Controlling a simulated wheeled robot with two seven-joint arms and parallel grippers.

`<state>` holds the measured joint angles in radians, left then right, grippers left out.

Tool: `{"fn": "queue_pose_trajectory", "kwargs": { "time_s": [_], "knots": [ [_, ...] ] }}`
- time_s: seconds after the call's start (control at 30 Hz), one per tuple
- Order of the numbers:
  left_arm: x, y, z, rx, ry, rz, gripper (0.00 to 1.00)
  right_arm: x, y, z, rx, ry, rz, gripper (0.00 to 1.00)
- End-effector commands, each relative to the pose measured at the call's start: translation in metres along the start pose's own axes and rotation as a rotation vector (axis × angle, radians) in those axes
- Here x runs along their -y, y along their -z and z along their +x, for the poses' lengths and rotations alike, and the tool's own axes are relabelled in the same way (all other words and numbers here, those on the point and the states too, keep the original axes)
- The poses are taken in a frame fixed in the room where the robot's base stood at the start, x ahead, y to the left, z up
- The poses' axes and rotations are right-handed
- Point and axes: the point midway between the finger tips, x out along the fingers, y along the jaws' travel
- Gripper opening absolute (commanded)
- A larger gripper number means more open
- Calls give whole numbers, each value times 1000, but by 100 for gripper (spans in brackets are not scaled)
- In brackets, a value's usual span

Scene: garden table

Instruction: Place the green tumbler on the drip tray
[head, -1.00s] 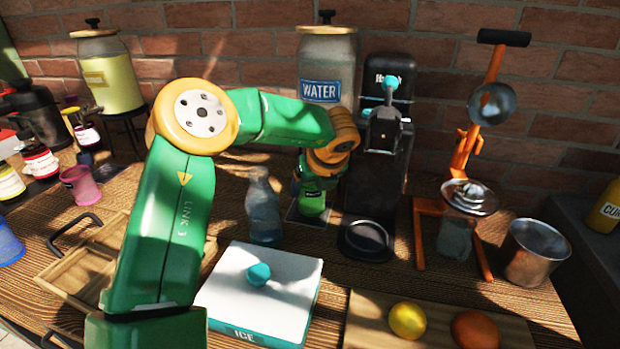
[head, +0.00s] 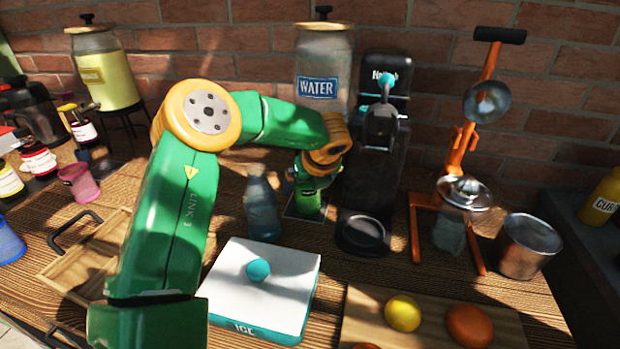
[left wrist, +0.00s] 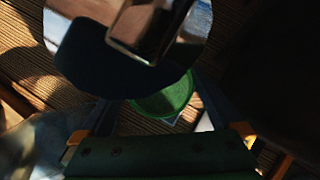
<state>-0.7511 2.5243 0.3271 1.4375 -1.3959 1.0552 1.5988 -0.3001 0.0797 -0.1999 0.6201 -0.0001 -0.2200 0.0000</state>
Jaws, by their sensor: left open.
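The green tumbler (head: 308,203) stands on the drip tray (head: 291,213), a small dark square plate below the water jar. My left gripper (head: 306,188) is right at the tumbler and hides its upper part in the head view. In the left wrist view the green tumbler (left wrist: 165,101) shows as a round green shape between the two spread fingers. The gripper is open; whether a finger touches the tumbler I cannot tell. My right gripper is not in view.
The water jar (head: 324,75) stands behind the gripper. A clear bottle (head: 262,208) stands close on the left, and a black press machine (head: 385,150) close on the right. An ice box (head: 285,265) and a board (head: 368,312) with fruit lie in front.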

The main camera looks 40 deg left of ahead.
Motion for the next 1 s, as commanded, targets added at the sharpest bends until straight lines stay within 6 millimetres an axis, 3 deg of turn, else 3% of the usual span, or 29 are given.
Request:
{"fn": "queue_pose_trajectory", "kwargs": {
  "time_s": [0.03,0.17,0.5,0.7,1.0],
  "knots": [
    [0,-2,-6,0,1,0,100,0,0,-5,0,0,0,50],
    [1,0,-29,4,5,0,100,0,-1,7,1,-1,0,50],
    [1,-1,-106,0,3,-1,100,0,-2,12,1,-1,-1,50],
    [0,-1,-122,1,0,0,100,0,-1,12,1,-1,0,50],
    [0,-1,-122,1,0,0,100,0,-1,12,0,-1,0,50]
  ]
}}
